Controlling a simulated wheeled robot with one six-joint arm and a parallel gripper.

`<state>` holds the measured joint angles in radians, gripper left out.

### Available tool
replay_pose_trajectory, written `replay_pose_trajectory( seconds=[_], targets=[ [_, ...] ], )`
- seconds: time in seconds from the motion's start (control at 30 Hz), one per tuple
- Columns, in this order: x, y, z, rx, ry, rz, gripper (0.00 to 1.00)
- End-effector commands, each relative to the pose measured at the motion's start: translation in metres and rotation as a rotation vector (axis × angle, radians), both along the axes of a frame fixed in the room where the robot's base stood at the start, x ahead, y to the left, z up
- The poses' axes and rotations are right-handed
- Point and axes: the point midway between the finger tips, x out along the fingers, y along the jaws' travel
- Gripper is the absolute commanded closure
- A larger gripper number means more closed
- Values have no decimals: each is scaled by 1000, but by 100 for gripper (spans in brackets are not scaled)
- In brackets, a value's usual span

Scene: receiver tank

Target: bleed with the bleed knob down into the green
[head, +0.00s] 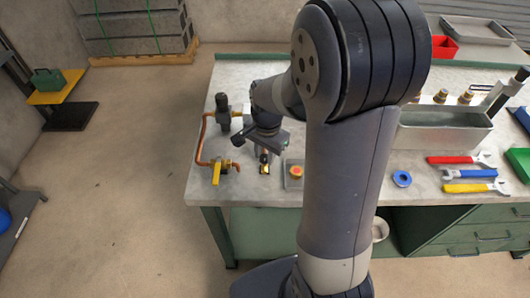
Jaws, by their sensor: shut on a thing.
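My gripper (265,152) points down over the left part of the workbench, beside the copper pipe. It is shut on a small part at the bench fittings, which appears to be the bleed knob. The gripper and wrist hide most of that part. Just below the fingers a small yellow and metal fitting (264,168) shows on the bench. No gauge face, needle or green band can be made out. My arm covers the middle of the view, and no receiver tank can be made out.
A copper pipe (199,146) runs to a brass valve with a yellow handle (217,174), left of the gripper. A grey box with an orange-red button (296,171) stands close on the right. A blue ring (402,178), wrenches (460,160) and a metal tray (440,138) lie farther right.

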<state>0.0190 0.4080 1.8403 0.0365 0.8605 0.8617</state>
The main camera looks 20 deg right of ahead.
Motion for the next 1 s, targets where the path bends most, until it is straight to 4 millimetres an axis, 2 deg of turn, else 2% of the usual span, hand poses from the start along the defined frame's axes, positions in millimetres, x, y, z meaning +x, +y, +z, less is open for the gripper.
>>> replay_pose_trajectory(
  seconds=[0.47,0.5,0.77,1.0],
  targets=[
    [1,0,1,1,-3,-15,96],
    [1,0,1,1,-3,-15,72],
    [0,0,0,0,-1,-14,52],
    [0,0,1,0,-2,-14,52]
  ],
)
